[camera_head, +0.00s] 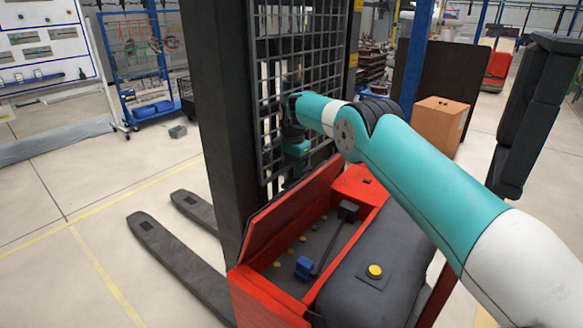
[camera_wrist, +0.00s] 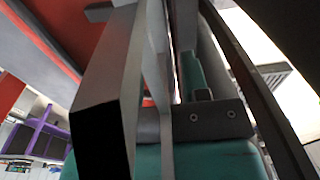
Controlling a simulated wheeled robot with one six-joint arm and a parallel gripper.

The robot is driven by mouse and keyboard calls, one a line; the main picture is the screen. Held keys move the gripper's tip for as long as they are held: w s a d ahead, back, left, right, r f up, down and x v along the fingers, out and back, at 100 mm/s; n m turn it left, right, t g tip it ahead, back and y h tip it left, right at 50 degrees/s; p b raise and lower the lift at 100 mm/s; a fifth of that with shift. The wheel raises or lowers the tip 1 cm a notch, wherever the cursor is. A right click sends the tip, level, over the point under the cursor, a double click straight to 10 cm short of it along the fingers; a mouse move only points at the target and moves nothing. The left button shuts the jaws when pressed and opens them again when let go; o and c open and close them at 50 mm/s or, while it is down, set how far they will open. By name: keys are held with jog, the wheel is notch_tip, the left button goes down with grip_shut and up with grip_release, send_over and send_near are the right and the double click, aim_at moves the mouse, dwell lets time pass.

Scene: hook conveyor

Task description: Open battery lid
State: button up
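The battery lid (camera_head: 289,209) is a long red panel on the red forklift truck. In the head view it stands raised and tilted towards the mast, at the left side of the battery compartment. The compartment (camera_head: 317,250) is uncovered and shows a grey battery top with yellow caps, a blue connector (camera_head: 304,267) and a black cable. My gripper end (camera_head: 292,168) hangs down between the raised lid and the mast's grid, close to the lid's upper edge. Its fingertips are hidden or too small to tell. The wrist view is crowded by close grey and dark bars, so finger opening is unclear.
The black mast (camera_head: 222,110) and its wire grid (camera_head: 296,50) stand close behind my gripper. A dark grey cover with a yellow button (camera_head: 375,271) lies right of the compartment. Forks (camera_head: 180,258) extend over the floor at left. A cardboard box (camera_head: 437,124) stands behind my arm.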

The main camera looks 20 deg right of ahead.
jog(key=shift+s+d+f, duration=0.1)
jog(key=shift+s+f, duration=0.05)
jog(key=shift+f, duration=0.45)
jog(key=shift+s+d+f, duration=0.1)
jog(key=shift+s+f, duration=0.05)
jog(key=shift+f, duration=0.45)
notch_tip(320, 180, up, 20)
jog(key=p, duration=0.2)
jog(key=shift+a, duration=0.15)
